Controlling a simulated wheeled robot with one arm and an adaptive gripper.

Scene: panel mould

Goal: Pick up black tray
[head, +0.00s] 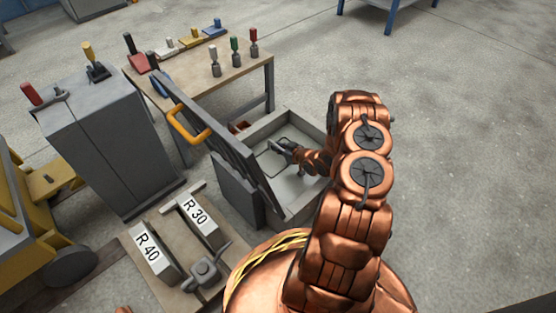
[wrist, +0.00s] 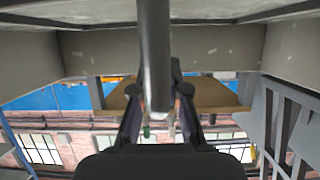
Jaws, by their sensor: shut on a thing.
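No thing in view is plainly a black tray. My gripper (head: 287,149) is inside the open pale grey mould (head: 309,206), over its light floor, and a thin dark loop shows beside the fingertips. In the wrist view, a dark grey bar (wrist: 153,50) runs down between the two fingers of my gripper (wrist: 158,90), which is shut on it. Whether the bar belongs to a tray is not clear. A dark flat panel (head: 234,189) stands upright beside the mould, at its left.
A raised grey side panel with a yellow handle (head: 187,126) stands along the mould's left. A wooden table (head: 240,67) with coloured-handled tools is behind. Blocks marked R 30 (head: 197,218) and R 40 (head: 150,253) lie front left. A grey cabinet (head: 115,145) stands left. The floor at right is clear.

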